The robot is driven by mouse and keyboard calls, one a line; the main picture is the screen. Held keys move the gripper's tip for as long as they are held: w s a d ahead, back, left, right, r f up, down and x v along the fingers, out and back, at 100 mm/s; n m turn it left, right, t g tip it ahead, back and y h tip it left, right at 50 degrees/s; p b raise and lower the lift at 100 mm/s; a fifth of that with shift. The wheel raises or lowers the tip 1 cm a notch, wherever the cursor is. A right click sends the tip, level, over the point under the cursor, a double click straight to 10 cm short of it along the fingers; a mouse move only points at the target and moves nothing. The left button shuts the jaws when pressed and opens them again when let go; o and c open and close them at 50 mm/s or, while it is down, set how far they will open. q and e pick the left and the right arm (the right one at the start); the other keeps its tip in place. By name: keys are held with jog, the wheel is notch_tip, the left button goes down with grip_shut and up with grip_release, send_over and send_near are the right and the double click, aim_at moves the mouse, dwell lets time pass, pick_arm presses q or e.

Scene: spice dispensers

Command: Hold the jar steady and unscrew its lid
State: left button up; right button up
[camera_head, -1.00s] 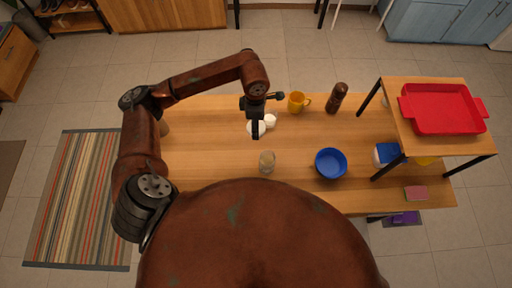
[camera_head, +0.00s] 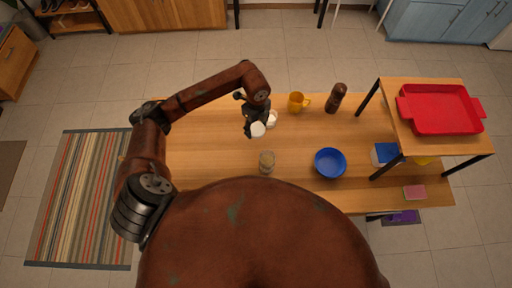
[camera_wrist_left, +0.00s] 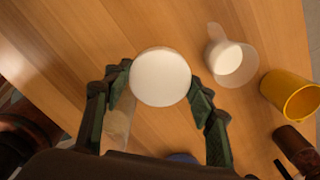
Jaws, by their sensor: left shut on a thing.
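A white round lid (camera_head: 257,130) shows at the end of my left arm in the head view. In the left wrist view the lid (camera_wrist_left: 160,77) is a plain white disc between my fingertips. My left gripper (camera_head: 256,120) is shut on it, with one dark green finger on each side of the disc in the wrist view (camera_wrist_left: 160,92). Whatever lies under the lid is hidden, so I cannot tell how the jar body sits. A clear glass jar (camera_head: 267,163) stands apart on the table, toward me. My right gripper is not in view.
A clear cup with white contents (camera_wrist_left: 228,62) stands close beside the lid. Farther right are a yellow mug (camera_head: 296,102), a brown grinder (camera_head: 337,98) and a blue bowl (camera_head: 330,162). A small raised shelf holds a red tray (camera_head: 440,108). The table's left part is clear.

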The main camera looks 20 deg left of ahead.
aim_at(256, 142)
pick_arm(q)
jog(key=shift+f+n, duration=0.15)
jog(key=shift+n, duration=0.25)
jog(key=shift+f, duration=0.3)
notch_tip(256, 142, down, 9)
jog(key=shift+f, duration=0.2)
jog(key=shift+f, duration=0.2)
jog(key=o, duration=1.3)
jog(key=shift+r, duration=0.1)
jog(key=shift+n, duration=0.3)
notch_tip(256, 142, up, 12)
jog(key=shift+r, duration=0.1)
